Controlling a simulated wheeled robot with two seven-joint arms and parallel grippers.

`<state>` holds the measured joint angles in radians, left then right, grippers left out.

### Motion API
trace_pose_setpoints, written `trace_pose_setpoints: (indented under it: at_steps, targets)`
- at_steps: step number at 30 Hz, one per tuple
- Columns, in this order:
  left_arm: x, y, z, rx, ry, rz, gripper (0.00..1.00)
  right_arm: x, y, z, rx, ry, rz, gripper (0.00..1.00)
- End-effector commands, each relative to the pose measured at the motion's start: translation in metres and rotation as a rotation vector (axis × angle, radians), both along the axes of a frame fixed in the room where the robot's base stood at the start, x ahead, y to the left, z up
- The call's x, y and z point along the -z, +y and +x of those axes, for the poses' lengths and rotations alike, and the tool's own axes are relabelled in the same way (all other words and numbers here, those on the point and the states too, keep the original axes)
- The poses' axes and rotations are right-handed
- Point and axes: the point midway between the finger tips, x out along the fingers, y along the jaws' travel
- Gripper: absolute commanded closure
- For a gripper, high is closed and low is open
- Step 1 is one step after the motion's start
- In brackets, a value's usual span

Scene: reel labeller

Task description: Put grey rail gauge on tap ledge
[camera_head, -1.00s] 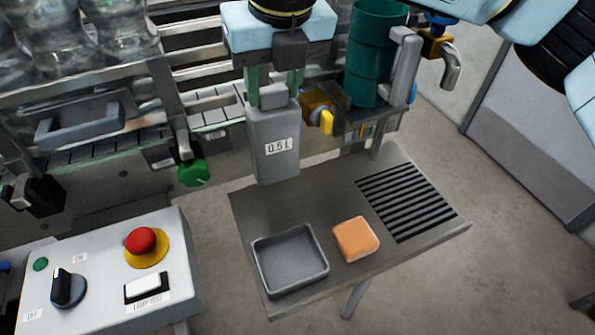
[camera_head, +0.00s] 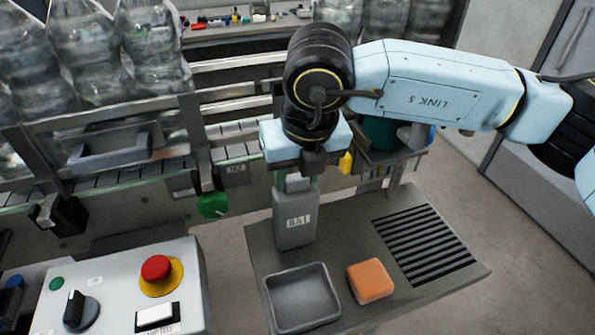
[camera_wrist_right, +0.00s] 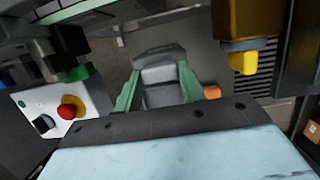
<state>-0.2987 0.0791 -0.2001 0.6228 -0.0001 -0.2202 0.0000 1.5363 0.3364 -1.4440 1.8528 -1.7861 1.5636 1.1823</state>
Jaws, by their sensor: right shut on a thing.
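The grey rail gauge (camera_head: 296,222), a block with a "0.5 L" label, hangs upright below my right gripper (camera_head: 297,186). The gripper is shut on its upper part. In the right wrist view the gauge (camera_wrist_right: 162,92) sits between the two green fingers (camera_wrist_right: 160,88). The gauge's lower end shows against the back left part of the grey ledge (camera_head: 345,243), behind a grey tray. I cannot tell whether it touches the ledge. The tap is mostly hidden behind my right arm; a yellow handle (camera_head: 345,163) shows beside the gripper. My left gripper is not in view.
On the ledge are the grey tray (camera_head: 302,297), an orange sponge-like block (camera_head: 370,281) and a black drain grille (camera_head: 424,245). A control box (camera_head: 120,290) with a red button stands at the left. A rail with a green knob (camera_head: 212,205) and bottles (camera_head: 85,45) lies behind.

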Motion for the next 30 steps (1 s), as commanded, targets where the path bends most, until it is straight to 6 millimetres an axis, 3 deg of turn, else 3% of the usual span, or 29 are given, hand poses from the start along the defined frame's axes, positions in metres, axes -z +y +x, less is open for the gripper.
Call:
trace_pose_setpoints:
  at_steps: [1, 6, 17, 20, 30]
  targets:
    - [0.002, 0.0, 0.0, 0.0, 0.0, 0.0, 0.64, 0.002, 0.0, 0.0, 0.0, 0.0, 0.0, 0.59]
    - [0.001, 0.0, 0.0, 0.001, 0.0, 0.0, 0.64, 0.001, 0.0, 0.0, 0.0, 0.001, 0.0, 0.38]
    - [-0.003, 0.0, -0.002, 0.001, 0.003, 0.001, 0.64, -0.003, 0.0, 0.0, 0.0, 0.001, 0.0, 0.38]
    - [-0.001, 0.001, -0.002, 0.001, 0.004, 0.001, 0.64, -0.015, -0.001, -0.002, 0.0, -0.003, 0.001, 0.38]
    - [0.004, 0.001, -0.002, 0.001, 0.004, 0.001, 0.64, -0.085, -0.009, -0.018, 0.0, -0.003, 0.001, 0.38]
